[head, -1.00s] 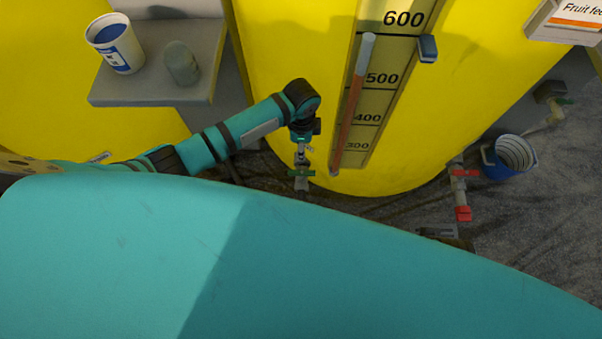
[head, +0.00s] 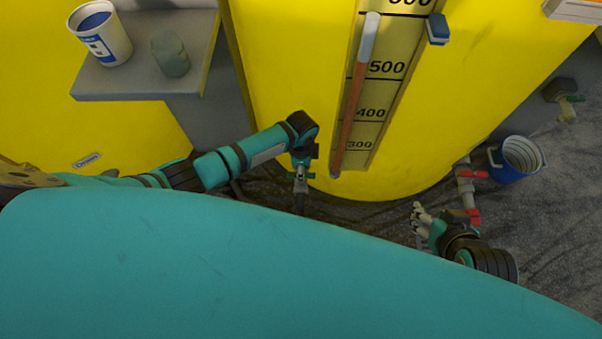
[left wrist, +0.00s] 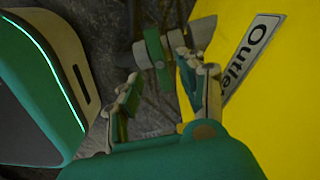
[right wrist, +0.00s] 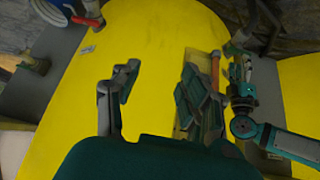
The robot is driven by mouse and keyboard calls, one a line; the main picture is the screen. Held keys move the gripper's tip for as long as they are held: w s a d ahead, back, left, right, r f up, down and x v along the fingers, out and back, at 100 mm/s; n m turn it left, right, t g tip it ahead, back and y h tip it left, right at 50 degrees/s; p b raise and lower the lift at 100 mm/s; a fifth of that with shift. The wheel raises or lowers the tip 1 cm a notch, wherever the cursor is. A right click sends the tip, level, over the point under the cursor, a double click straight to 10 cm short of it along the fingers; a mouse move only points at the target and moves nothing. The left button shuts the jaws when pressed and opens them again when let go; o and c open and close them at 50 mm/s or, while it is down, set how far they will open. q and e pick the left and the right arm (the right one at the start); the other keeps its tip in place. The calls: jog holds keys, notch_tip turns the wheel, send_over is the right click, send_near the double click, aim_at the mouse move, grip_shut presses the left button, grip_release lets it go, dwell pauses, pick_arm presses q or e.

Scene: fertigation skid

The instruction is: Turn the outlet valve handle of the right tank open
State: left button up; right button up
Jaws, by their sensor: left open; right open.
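The right tank (head: 270,70) is yellow with a level gauge on its front. Its "Outlet" label (left wrist: 250,52) shows in the left wrist view. A green valve handle (left wrist: 157,50) on a grey pipe fitting lies just beyond my left fingertips. I cannot tell whether the fingers touch it. My left gripper (left wrist: 158,82) is open; in the head view it (head: 300,172) points down at the tank's foot and the handle is hidden. My right gripper (head: 421,213) is open and empty at the lower right, and in its wrist view (right wrist: 158,85) it faces the tank.
A red-handled valve (head: 465,174) stands right of the tank, beside a blue bucket (head: 516,160). A grey shelf (head: 110,84) at upper left holds a white-and-blue cup (head: 101,35) and a grey-green object (head: 170,55). My teal body covers the lower part of the head view.

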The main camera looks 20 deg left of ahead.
pick_arm(q)
notch_tip(320, 180, down, 4)
jog(key=shift+r+b, duration=0.15)
jog(key=shift+b, duration=0.65)
pick_arm(e)
jog(key=w+a+r+t+y, duration=0.1)
jog(key=w+a+r+t, duration=0.1)
jog(key=w+r+t, duration=0.3)
jog(key=shift+w+a+r, duration=0.3)
jog(key=shift+w+a, duration=0.05)
jog(key=shift+w, duration=0.55)
pick_arm(q)
jog(key=shift+c, duration=0.5)
grip_shut()
